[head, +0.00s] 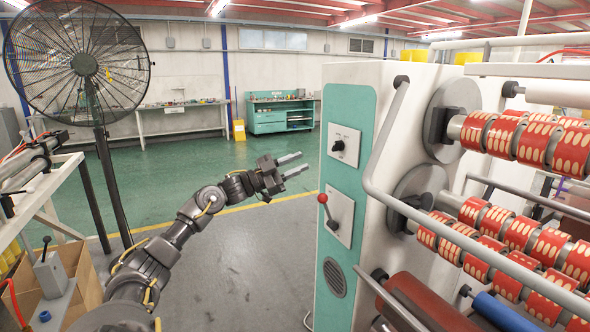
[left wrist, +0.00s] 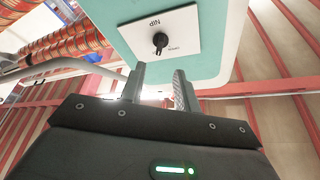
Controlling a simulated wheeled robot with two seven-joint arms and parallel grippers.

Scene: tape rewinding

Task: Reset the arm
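My left gripper (head: 291,166) is stretched out in the middle of the head view, left of the machine's teal panel (head: 346,95). Its two fingers are apart with nothing between them. The panel has a black rotary knob (head: 338,147) on a white plate and, lower, a red-tipped lever (head: 323,198) on another plate. In the left wrist view the fingers (left wrist: 157,88) point toward the panel, and the knob (left wrist: 160,41) shows beyond them, apart from them. My right gripper is in neither view.
The machine carries rollers with red-and-cream tape rolls (head: 530,140) and a bent grey guard bar (head: 375,150) beside the panel. A large black fan (head: 84,65) stands at left. A cardboard box (head: 75,262) is at lower left.

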